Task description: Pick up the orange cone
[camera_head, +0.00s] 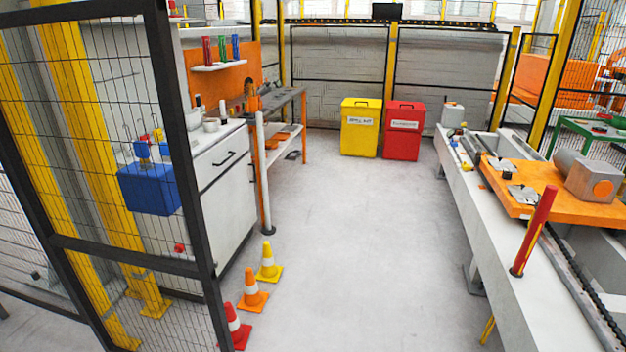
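An orange cone (252,291) with a white band stands upright on the grey floor at the lower middle left. It is the middle one of a row of 3 cones. A yellow cone (268,263) stands just behind it, and a red cone (236,327) stands just in front of it, close to the fence frame. Neither of my grippers shows in the head view.
A black-framed mesh fence (190,272) stands left of the cones. A white cabinet (222,195) and a grey post (264,180) stand behind them. A long white bench (500,255) runs along the right. Yellow (360,137) and red (402,143) bins stand at the back. The middle floor is clear.

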